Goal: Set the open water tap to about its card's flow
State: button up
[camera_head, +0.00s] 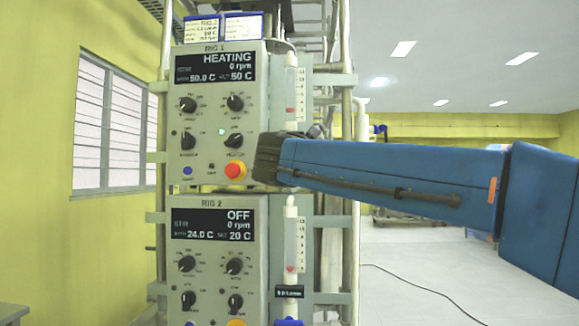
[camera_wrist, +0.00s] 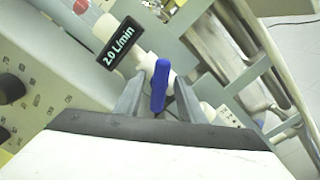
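The blue tap handle (camera_wrist: 159,85) of the rig 1 water line stands in the middle of the wrist view, on a white valve body. My gripper (camera_wrist: 160,95) is open, with one finger on each side of the handle and gaps visible. A black display (camera_wrist: 118,43) beside the tap reads 2.0 L/min. In the head view my gripper (camera_head: 272,160) is at the lower end of the rig 1 flow tube (camera_head: 290,85), and it hides the tap. Two cards (camera_head: 202,27) (camera_head: 242,26) stand on top of rig 1; their small print is too blurred to read.
The rig 1 panel (camera_head: 216,85) shows HEATING, 0 rpm, 50.0 C. The rig 2 panel (camera_head: 212,225) below shows OFF. Frame rails (camera_head: 345,140) stand behind. Floor at right is mostly free, with a cable.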

jog(key=s, duration=1.7)
jog(key=shift+s+a, duration=0.2)
jog(key=shift+a, duration=0.05)
